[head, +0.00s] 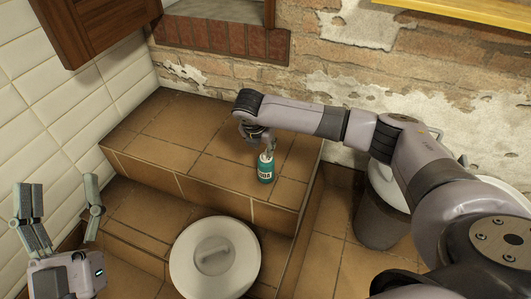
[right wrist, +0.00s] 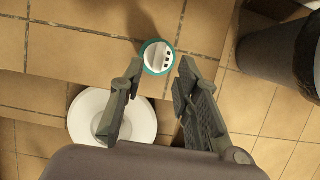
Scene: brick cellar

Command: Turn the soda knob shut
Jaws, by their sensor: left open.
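A small teal container with a white label reading like "SODA" (head: 265,173) stands upright on the tiled ledge. In the right wrist view its round top (right wrist: 158,57) shows a teal rim and a pale face with small dark marks; I cannot make out the knob's setting. My right gripper (head: 268,150) points down just above the container. In the right wrist view its fingers (right wrist: 161,68) are apart, one to each side of the top, with a gap on both sides. My left gripper (head: 62,182) is open and empty at the lower left, far from the container.
A round white lid with a handle (head: 213,262) is below the ledge's front. A dark bin (head: 380,222) stands right of the ledge, behind my right arm. A wooden cabinet (head: 95,25) hangs at upper left. The ledge (head: 165,130) left of the container is clear.

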